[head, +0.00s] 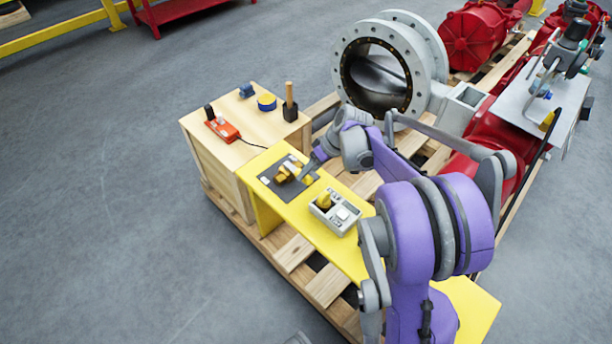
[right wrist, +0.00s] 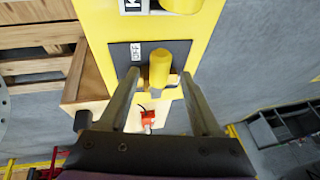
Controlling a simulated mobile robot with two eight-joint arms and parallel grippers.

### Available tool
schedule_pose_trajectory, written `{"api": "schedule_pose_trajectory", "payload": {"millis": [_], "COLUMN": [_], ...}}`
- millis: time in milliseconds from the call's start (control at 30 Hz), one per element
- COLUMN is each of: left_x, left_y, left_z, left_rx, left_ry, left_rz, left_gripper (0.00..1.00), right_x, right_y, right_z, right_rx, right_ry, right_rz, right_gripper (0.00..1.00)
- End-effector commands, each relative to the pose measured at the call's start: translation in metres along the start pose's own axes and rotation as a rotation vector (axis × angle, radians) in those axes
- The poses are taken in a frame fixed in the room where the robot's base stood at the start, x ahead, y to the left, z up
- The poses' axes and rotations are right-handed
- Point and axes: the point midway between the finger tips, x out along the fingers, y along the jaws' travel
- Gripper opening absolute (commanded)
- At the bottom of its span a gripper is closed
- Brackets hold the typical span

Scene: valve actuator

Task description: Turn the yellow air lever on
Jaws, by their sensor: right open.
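The yellow air lever (head: 285,172) sits on a dark plate (head: 269,183) fixed to the yellow bench. In the right wrist view the lever (right wrist: 161,66) stands between the two fingers of my right gripper (right wrist: 160,76). The fingers are apart, with a gap on each side of the lever. A white label (right wrist: 136,52) reading "OFF" is beside it on the plate. In the head view my right gripper (head: 309,171) is right at the lever, and its fingers partly cover the plate. My left gripper is not in view.
A grey control box (head: 336,211) with a yellow knob is on the yellow bench (head: 305,222), near my right arm. A wooden box (head: 217,165) behind carries a red-orange device (head: 222,129) and small parts. A large grey flanged valve (head: 390,65) stands beyond.

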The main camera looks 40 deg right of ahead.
Motion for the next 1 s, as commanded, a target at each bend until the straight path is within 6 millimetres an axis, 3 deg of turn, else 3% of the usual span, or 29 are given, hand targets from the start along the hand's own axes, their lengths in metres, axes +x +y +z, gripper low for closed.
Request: {"api": "schedule_pose_trajectory", "payload": {"millis": [200,533,867,1000], "left_x": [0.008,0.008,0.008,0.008], "left_y": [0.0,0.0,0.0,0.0], "left_z": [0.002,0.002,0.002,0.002], "left_rx": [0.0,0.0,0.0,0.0], "left_ry": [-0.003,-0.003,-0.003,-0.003], "left_rz": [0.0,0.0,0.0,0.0], "left_gripper": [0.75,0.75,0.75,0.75], "right_x": [0.022,0.024,0.023,0.023], "right_y": [0.0,0.0,0.0,0.0], "right_z": [0.0,0.0,0.0,0.0], "right_rx": [-0.001,0.0,0.0,0.0], "right_ry": [0.0,0.0,0.0,0.0], "right_rz": [0.001,0.001,0.001,0.001], "right_gripper": [0.65,0.63,0.04,0.0]}}
